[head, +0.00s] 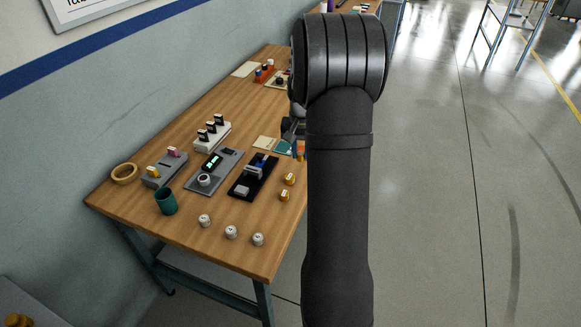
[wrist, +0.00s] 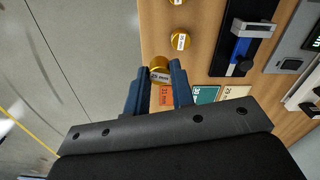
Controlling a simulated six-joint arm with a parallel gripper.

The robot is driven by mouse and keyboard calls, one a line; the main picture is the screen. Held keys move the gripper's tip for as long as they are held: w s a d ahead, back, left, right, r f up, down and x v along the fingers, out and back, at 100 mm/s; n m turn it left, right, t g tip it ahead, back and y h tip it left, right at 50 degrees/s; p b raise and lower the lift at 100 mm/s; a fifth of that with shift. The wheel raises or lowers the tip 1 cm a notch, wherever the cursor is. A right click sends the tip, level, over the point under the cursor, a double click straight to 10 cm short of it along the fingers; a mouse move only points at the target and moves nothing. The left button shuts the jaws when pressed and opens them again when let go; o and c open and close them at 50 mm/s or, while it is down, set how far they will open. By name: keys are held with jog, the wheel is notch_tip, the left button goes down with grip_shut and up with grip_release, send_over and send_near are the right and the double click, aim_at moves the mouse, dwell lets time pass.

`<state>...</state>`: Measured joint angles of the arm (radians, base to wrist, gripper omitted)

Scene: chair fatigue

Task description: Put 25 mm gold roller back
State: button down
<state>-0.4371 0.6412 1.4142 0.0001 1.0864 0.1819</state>
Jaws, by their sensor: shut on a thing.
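My gripper (wrist: 161,68) is shut on a gold roller (wrist: 159,63) held between the tips of its blue fingers in the wrist view. The roller's white label appears to read 25 mm. Two more gold rollers stand on the wooden table, a nearer one (wrist: 180,41) and one at the top edge (wrist: 177,2). In the head view, these two appear to be the gold rollers (head: 289,179) and (head: 284,194) near the table's right edge. My arm hides most of my gripper and the held roller there. I cannot tell whether the held roller touches the table.
Orange (wrist: 166,96), teal (wrist: 206,95) and beige (wrist: 236,92) cards lie beside the fingers. A black fixture with a blue part (head: 254,177), a grey gauge (head: 212,172), a teal cup (head: 166,201) and several white knobs (head: 231,232) occupy the table (head: 225,257).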

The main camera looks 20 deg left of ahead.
jog(key=w+d+n, duration=0.3)
jog(key=w+d, duration=0.3)
jog(key=d, duration=0.1)
jog(key=a+f, duration=0.2)
jog(key=a, duration=0.1)
jog(key=w+a+f, duration=0.1)
jog(key=a+f, duration=0.2)
jog(key=a, duration=0.1)
jog(key=a+f, duration=0.2)
jog(key=a, duration=0.2)
jog(key=shift+w+f, duration=0.3)
jog(key=shift+w, duration=0.1)
jog(key=shift+a+f, duration=0.1)
jog(key=shift+f, duration=1.95)
jog(key=shift+f, duration=0.15)
jog(key=c, duration=1.2)
grip_release()
jog(key=shift+c, duration=0.2)
